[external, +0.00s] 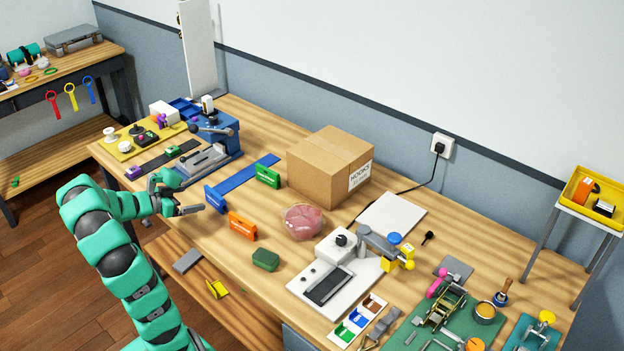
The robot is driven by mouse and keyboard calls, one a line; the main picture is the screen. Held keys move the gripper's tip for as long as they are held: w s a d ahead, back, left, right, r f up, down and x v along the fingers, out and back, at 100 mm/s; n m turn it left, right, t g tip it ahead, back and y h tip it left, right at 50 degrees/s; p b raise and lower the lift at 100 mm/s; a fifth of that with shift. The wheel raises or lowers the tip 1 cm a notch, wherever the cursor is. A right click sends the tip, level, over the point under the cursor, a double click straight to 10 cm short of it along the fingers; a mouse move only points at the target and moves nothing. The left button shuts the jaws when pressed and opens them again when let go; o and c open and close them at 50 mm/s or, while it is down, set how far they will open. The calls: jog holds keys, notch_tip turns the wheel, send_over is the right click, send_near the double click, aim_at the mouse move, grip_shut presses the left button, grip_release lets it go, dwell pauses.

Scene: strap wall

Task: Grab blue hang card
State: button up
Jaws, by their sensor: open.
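My gripper (188,196) is open and empty at the left front edge of the long wooden workbench (190,225). Just right of it stands a blue block-like piece (215,199), with a flat blue strip (250,173) running from it toward the back right. The gripper appears apart from both. A blue tag with a ring-shaped top (89,90) hangs from the edge of the other bench at the far left, far from the gripper. I cannot tell for certain which blue thing is the hang card.
Near my gripper are a green block (267,177), an orange block (242,226) and a blue vise-like machine (205,145). A cardboard box (318,168) stands at the back. A red tag (53,104) and a yellow tag (71,97) hang beside the blue tag.

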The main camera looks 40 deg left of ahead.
aim_at(212, 195)
jog(key=shift+b+x, duration=0.65)
jog(key=shift+x, duration=1.95)
jog(key=shift+b+x, duration=0.95)
jog(key=shift+x, duration=1.65)
jog(key=shift+f, duration=0.1)
jog(key=c, duration=0.7)
